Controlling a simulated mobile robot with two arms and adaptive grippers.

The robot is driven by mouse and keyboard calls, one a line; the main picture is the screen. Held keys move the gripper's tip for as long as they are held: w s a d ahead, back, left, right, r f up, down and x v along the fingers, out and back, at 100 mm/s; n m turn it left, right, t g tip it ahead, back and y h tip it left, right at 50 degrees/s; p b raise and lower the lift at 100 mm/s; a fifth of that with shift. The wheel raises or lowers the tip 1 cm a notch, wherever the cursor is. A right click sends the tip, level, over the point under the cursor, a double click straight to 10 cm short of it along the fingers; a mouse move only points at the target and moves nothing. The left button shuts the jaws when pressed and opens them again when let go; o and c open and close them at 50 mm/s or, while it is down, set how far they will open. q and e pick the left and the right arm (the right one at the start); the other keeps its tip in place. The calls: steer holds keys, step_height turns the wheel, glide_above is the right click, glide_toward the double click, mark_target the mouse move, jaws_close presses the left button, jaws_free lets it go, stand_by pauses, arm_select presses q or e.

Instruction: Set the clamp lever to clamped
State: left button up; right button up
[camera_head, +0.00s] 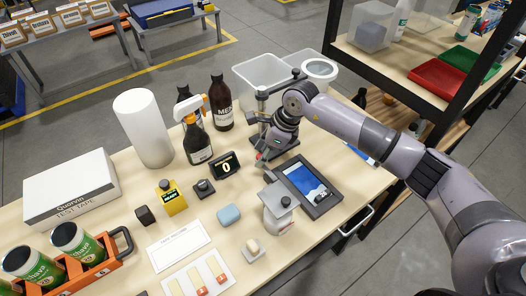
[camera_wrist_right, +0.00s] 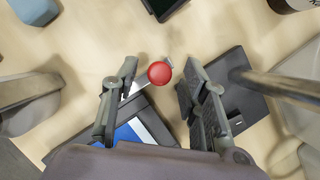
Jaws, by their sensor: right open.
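The clamp lever's red ball knob (camera_wrist_right: 159,72) shows in the right wrist view, on a short metal bar. It lies between and beyond the two fingertips of my right gripper (camera_wrist_right: 157,82), which is open with a gap on both sides of the knob. In the head view my right gripper (camera_head: 266,148) is low over the table at the dark clamp stand (camera_head: 262,103), with a small red spot of the knob (camera_head: 259,156) at its tip. The gripper hides most of the lever and its pivot there. My left gripper is not in view.
A tablet with a blue screen (camera_head: 302,182) lies close to the right gripper. A grey-topped device (camera_head: 279,203), a counter display (camera_head: 226,166), a spray bottle (camera_head: 196,143) and a dark bottle (camera_head: 221,105) stand nearby. A clear bin (camera_head: 262,75) is behind the stand.

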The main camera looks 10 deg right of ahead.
steer(key=shift+c, duration=0.4)
jaws_close()
stand_by(0.4)
